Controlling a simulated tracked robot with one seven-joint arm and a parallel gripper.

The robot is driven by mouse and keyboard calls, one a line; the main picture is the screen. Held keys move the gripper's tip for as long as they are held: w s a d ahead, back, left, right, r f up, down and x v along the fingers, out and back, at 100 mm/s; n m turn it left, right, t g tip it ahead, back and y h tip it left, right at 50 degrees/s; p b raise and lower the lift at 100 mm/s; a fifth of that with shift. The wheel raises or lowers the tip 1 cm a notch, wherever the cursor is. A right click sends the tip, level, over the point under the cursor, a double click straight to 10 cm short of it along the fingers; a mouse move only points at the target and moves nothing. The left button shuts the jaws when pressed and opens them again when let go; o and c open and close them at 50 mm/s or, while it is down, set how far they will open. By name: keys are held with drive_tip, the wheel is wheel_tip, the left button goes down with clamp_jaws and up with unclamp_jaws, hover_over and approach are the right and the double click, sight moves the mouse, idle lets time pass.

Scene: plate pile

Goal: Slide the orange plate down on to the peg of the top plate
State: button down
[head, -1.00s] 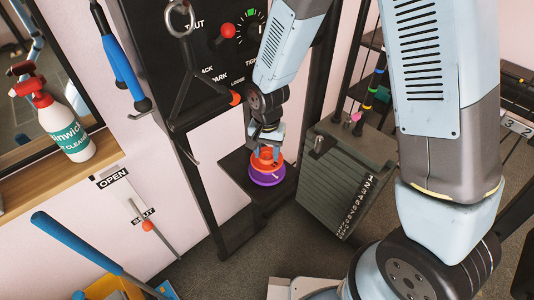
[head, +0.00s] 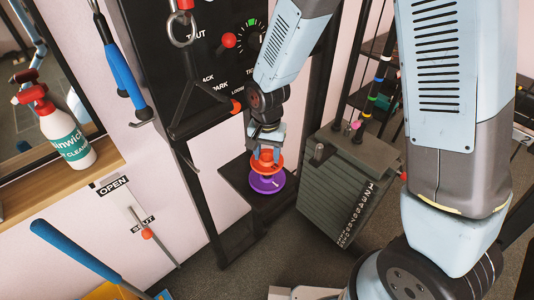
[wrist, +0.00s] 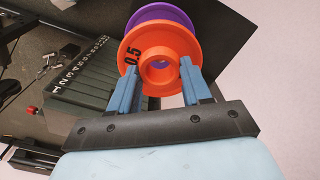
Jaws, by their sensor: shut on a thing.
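The orange plate (head: 267,163), marked 0.5, is held by its raised centre ring in my gripper (head: 266,147). In the wrist view, the two blue fingers of my gripper (wrist: 156,80) press on either side of the ring of the orange plate (wrist: 180,42). Below it lies the purple plate (head: 267,184) on a black platform. The purple plate (wrist: 160,12) shows past the far edge of the orange one in the wrist view, so the two look offset there. The peg is hidden or too small to make out, and I cannot tell whether the plates touch.
The black platform (head: 237,180) juts out between dark uprights. A grey-green weight stack (head: 345,185) stands close on the right. A hanging handle (head: 205,120) and a dial panel are at the left and behind. A spray bottle (head: 62,130) stands on a wooden ledge.

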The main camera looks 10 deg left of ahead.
drive_tip(key=w+d+r+m, duration=0.2)
drive_tip(key=w+d, duration=0.6)
drive_tip(key=r+m, duration=0.2)
drive_tip(key=m, duration=0.1)
hover_over(321, 145)
drive_tip(key=shift+w+f, duration=0.15)
drive_tip(key=shift+f, duration=0.1)
drive_tip(key=shift+f, duration=1.35)
drive_tip(key=shift+f, duration=0.15)
drive_tip(key=shift+f, duration=0.65)
drive_tip(key=shift+f, duration=3.4)
idle(0.6)
